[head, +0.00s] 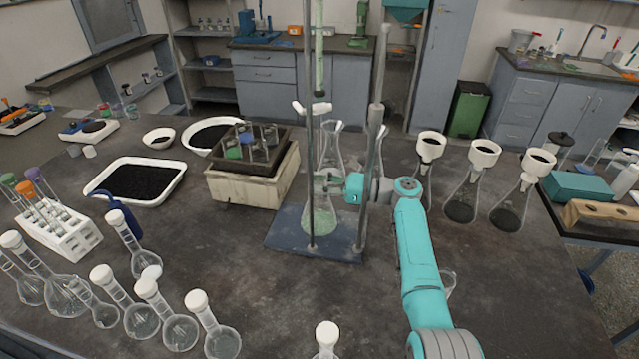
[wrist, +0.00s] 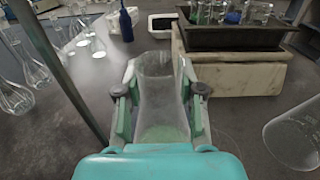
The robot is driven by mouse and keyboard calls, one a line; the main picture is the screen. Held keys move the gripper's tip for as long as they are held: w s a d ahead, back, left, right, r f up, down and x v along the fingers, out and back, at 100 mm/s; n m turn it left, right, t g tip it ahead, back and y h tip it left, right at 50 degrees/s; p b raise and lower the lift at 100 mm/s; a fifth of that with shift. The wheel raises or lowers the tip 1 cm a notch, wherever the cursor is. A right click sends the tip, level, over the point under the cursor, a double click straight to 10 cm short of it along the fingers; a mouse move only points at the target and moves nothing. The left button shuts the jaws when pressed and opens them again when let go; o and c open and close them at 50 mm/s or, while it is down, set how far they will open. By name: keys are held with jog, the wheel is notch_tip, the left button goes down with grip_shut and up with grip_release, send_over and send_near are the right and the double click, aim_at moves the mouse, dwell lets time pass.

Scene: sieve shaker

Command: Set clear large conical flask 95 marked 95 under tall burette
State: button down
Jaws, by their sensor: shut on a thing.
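My gripper (head: 332,186) is shut on a clear conical flask (head: 319,218) with a little pale green liquid in it. The flask also shows upright between the jaws in the wrist view (wrist: 160,105). No number is readable on it. It is between the stand's rods, low over the blue base plate (head: 288,240); I cannot tell if it touches the plate. The tall burette (head: 319,55) hangs above, roughly in line with the flask in the head view. Rods and my gripper partly hide the flask.
Metal rods (head: 375,130) stand close to my gripper. Another clear flask (head: 331,148) is behind the stand, and one shows at right in the wrist view (wrist: 295,135). A pale block with a dark tray (head: 225,190) is left. Flasks with white funnels (head: 462,195) stand right.

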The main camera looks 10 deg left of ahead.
jog(key=c, duration=0.7)
grip_release()
jog(key=shift+f, duration=0.1)
jog(key=d, duration=1.2)
jog(key=shift+s, duration=0.2)
jog(key=shift+r, duration=0.2)
